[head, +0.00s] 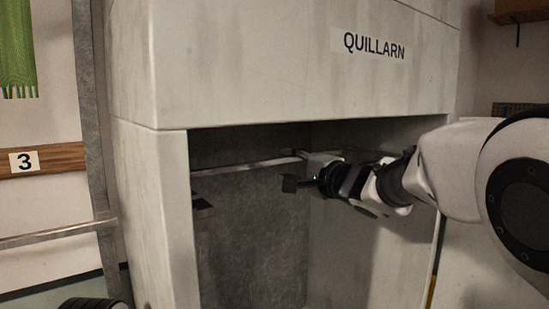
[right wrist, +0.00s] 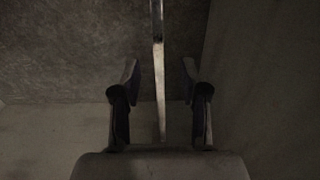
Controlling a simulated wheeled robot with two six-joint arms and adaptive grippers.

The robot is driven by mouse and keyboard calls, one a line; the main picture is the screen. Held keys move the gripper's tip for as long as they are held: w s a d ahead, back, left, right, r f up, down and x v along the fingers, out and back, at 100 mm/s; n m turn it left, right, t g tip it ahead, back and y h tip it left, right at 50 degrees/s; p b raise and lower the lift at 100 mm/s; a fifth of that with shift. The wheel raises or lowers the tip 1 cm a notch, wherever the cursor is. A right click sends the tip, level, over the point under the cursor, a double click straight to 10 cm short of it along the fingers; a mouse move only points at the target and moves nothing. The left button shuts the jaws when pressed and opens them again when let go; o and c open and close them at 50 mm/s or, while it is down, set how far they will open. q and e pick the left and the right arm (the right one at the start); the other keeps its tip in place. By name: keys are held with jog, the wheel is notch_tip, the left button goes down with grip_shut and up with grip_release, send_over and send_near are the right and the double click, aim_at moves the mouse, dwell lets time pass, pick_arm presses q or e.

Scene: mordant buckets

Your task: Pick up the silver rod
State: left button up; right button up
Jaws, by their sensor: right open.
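The silver rod (head: 240,166) runs across the upper part of a dark opening in a pale cabinet (head: 225,75) labelled QUILLARN. Its left end is near the opening's left side; its right end is hidden behind my gripper. My right gripper (head: 293,170) reaches in from the right, open, at the right part of the rod. In the right wrist view the rod (right wrist: 158,80) runs lengthwise between the two spread fingers of the gripper (right wrist: 160,68), with a gap on each side. I cannot tell how far its depth matches the fingertips.
The cabinet's left front wall (head: 160,215) and overhanging upper front bound the opening. A small dark bracket (head: 203,204) sits inside at the left, below the rod. A rail (head: 60,233) and a sign 3 (head: 24,162) are outside at left. The opening's lower part looks clear.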

aim_at(275, 162)
jog(key=p+x, duration=0.2)
jog(key=x, duration=0.4)
jog(key=shift+a, duration=0.35)
jog(key=shift+s+d, duration=0.1)
jog(key=shift+d, duration=0.1)
jog(key=shift+c, duration=1)
jog(key=shift+f, duration=0.1)
grip_shut()
